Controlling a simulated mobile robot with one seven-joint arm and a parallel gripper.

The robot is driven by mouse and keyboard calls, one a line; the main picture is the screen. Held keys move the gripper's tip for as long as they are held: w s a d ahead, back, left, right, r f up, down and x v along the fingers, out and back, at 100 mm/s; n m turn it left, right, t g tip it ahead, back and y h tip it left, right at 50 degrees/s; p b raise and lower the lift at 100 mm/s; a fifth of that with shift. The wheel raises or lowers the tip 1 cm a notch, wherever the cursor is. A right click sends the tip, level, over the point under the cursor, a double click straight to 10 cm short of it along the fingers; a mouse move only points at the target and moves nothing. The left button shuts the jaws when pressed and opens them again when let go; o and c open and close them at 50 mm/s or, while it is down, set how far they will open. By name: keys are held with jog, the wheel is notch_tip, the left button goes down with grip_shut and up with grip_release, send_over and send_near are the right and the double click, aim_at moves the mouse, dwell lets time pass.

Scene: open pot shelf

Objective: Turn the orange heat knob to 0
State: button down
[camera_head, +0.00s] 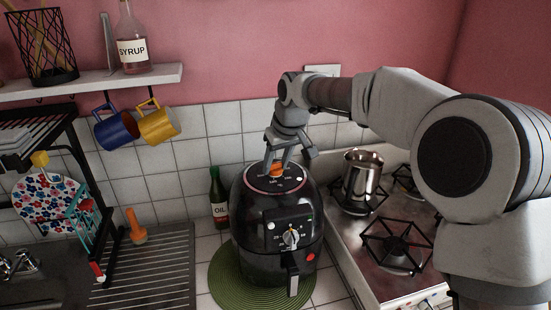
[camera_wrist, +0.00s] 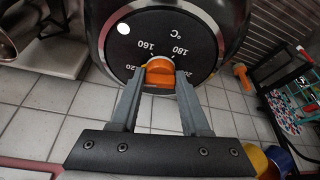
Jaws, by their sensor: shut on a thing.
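The orange heat knob (camera_head: 277,168) sits on the round top dial of a black air fryer (camera_head: 258,220). In the wrist view the knob (camera_wrist: 160,76) lies between the two fingers of my gripper (camera_wrist: 160,82), which is shut on it from both sides. The dial face (camera_wrist: 205,35) shows the marks 120, 160, 180 and 200 with a °C sign, and a white dot at its edge. The 0 mark is not readable, and I cannot tell which mark the knob points to. In the head view my gripper (camera_head: 277,160) reaches down onto the knob from above.
A green round mat (camera_head: 225,285) lies under the fryer. A green oil bottle (camera_head: 218,195) stands close on its left. A steel pot (camera_head: 361,178) stands on the stove at right. Blue (camera_head: 115,128) and yellow (camera_head: 157,123) mugs hang under the shelf at left.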

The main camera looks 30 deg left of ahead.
jog(key=n+g+p, duration=0.1)
jog(key=n, duration=0.1)
jog(key=n+p, duration=0.2)
jog(key=shift+w+d+r+n+g+y, duration=0.1)
jog(key=shift+w+r+n+g+y, duration=0.1)
jog(key=shift+n+g+y, duration=0.15)
jog(key=n+g+p, duration=0.1)
jog(key=n+p, duration=0.1)
jog(key=n, duration=0.1)
jog(key=shift+w+n+g, duration=0.1)
jog(key=shift+n+g, duration=0.15)
jog(key=n, duration=0.1)
jog(key=n+g+p, duration=0.1)
jog(key=n, duration=0.1)
jog(key=shift+f+n, duration=0.2)
jog(key=shift+n, duration=0.1)
jog(key=shift+w+n+g+h, duration=0.1)
jog(key=shift+n+g+h, duration=0.55)
jog(key=shift+n, duration=1.05)
jog(key=shift+c, duration=1.9)
grip_release()
